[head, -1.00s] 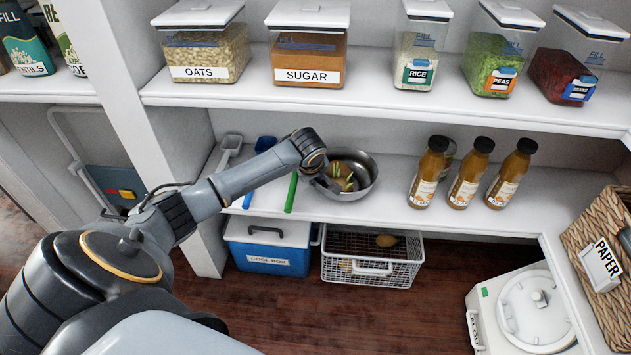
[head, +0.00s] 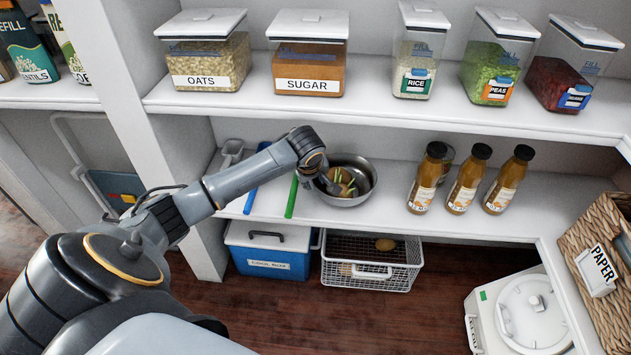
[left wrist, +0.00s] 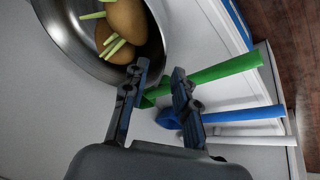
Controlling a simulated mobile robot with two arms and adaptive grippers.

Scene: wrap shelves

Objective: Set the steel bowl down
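The steel bowl (head: 366,172) rests on the middle shelf (head: 400,215) and appears level. Brown potatoes with pale green sprouts (head: 343,184) lie in it. My left gripper (head: 325,184) is at the bowl's left side. In the left wrist view the bowl (left wrist: 74,45) is at the upper left, and my left gripper's two fingers (left wrist: 160,78) are apart, with shelf and a green handle showing in the gap. One fingertip overlaps the bowl's rim in this view; I cannot tell whether it touches. My right gripper is not in view.
Green (head: 291,196) and blue (head: 250,197) handled tools lie left of the bowl. Several sauce bottles (head: 466,180) stand to its right, with bare shelf between. A blue box (head: 268,260) and a wire basket (head: 370,284) are below. Another shelf (head: 380,115) with bins runs above.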

